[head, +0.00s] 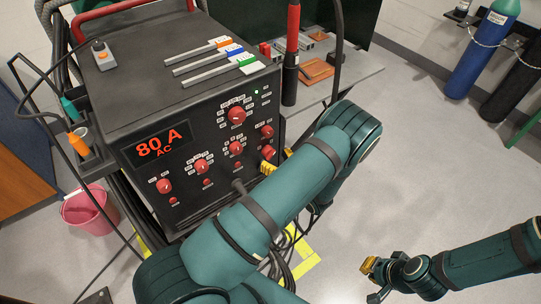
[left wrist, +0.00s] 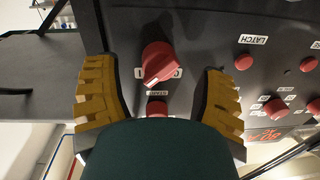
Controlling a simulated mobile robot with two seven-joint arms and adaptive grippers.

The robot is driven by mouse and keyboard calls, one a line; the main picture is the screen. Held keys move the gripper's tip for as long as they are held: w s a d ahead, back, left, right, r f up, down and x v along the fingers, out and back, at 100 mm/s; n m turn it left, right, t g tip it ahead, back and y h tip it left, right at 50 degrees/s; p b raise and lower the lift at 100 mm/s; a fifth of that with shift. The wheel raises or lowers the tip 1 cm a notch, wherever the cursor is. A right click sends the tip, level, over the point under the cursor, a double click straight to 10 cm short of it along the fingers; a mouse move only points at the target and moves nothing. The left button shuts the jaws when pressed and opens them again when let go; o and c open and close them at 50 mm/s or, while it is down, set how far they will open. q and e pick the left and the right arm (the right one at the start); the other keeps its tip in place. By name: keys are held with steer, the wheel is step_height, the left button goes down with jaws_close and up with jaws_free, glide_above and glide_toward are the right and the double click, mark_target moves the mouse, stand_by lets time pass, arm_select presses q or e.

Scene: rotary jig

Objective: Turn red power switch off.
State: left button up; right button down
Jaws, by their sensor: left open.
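The red power switch looks to be the red rotary knob (left wrist: 158,62) on the dark panel in the left wrist view. A white line on the knob slants toward the lower left, and labels beside it are partly covered. In the head view the knob (head: 268,153) is at the panel's right edge. My left gripper (head: 276,163) is open at the panel. Its two yellow-padded fingers stand on either side of the knob in the wrist view (left wrist: 158,98), with visible gaps. My right gripper (head: 371,279) is away from the panel, low on the right, its opening unclear.
A smaller red button (left wrist: 157,108) sits beside the knob, partly hidden by my gripper. The black machine (head: 120,105) has several other red knobs and an "80 A AC" display (head: 158,144). A pink bucket (head: 90,209) stands left. Open floor lies at right.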

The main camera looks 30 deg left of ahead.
arm_select(q)
steer(key=shift+x, duration=1.3)
steer(key=shift+d, duration=0.1)
steer(key=c, duration=1.2)
